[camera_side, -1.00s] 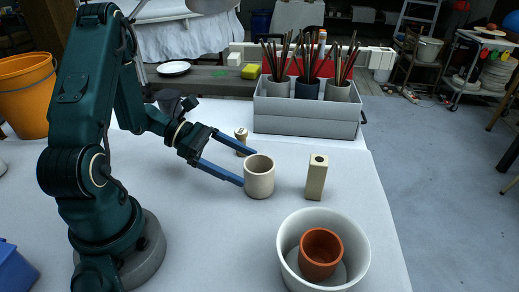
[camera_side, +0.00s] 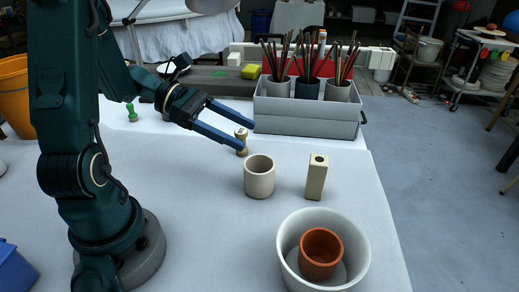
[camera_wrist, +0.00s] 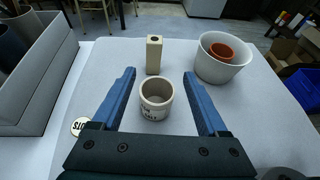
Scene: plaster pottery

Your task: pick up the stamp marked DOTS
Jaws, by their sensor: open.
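A small wooden stamp (camera_side: 241,141) stands on the white table left of the beige cup in the side view. In the wrist view a pale disc with dark letters (camera_wrist: 79,126), apparently the DOTS stamp's top, shows left of my left finger. The letters are upside down and partly cut off. My gripper (camera_side: 249,137) is open and empty, with its fingers over the stamp's area in the side view. In the wrist view the open fingers (camera_wrist: 160,73) frame the cup, and the stamp lies outside them.
The beige cup (camera_side: 259,178), with dark marks on its side, is close to the fingers. A tall pale block (camera_side: 316,177), a white bowl (camera_side: 290,250) holding a terracotta pot (camera_side: 320,250), and a grey caddy (camera_side: 305,123) with brushes stand around.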

